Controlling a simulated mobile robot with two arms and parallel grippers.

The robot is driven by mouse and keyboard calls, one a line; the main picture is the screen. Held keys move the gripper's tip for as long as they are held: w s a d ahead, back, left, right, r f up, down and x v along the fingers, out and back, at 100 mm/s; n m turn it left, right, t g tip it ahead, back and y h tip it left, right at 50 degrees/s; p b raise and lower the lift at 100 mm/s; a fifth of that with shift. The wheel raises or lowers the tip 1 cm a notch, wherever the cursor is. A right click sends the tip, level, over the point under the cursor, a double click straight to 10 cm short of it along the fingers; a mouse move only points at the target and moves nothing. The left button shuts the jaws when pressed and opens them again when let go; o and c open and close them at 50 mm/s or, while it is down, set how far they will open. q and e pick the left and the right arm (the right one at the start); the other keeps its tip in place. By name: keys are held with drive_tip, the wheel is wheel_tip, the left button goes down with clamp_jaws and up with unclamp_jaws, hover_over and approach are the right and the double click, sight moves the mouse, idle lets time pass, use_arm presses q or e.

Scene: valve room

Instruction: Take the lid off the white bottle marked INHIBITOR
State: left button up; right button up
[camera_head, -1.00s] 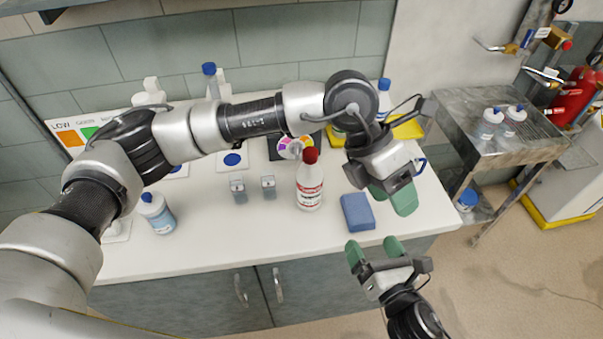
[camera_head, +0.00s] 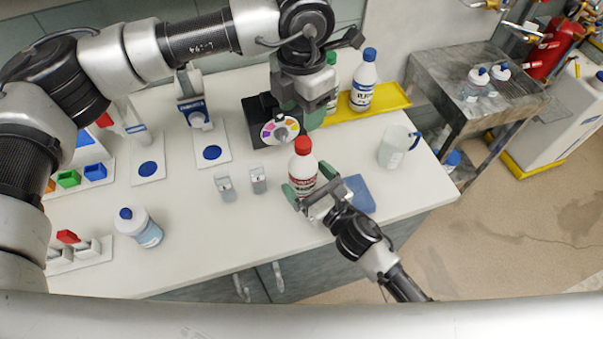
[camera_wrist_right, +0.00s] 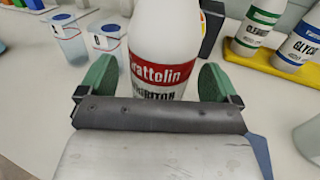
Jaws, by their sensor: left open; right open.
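The white bottle (camera_head: 301,170) with a red-and-white label and a red lid (camera_head: 303,145) stands upright on the counter. In the right wrist view the bottle (camera_wrist_right: 165,38) fills the middle, its label partly reading "HIBITOR"; its lid is out of frame there. My right gripper (camera_head: 309,184) is open, its green fingers on either side of the bottle's lower body; in the wrist view (camera_wrist_right: 158,82) neither finger clearly touches it. My left gripper (camera_head: 300,114) is open and empty, appearing just above the red lid in the head view. Its height over the lid is hard to tell.
A blue block (camera_head: 358,194) lies right of the bottle. A colour-wheel device (camera_head: 279,130) is behind. A yellow tray (camera_head: 385,101) holds other bottles; a clear beaker (camera_head: 395,148) stands at right.

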drive_tip(key=shift+w+a, duration=0.3)
drive_tip(key=shift+w, duration=0.15)
use_arm(q)
drive_tip(key=shift+s+d+r, duration=0.15)
drive_tip(key=shift+s+d, duration=0.05)
drive_tip(key=shift+s, duration=0.05)
use_arm(e)
drive_tip(key=shift+w+a+r, duration=0.1)
drive_tip(key=shift+w+a, duration=0.05)
use_arm(q)
drive_tip(key=shift+w, duration=0.1)
use_arm(e)
drive_tip(key=shift+w+a, duration=0.1)
drive_tip(key=shift+w, duration=0.05)
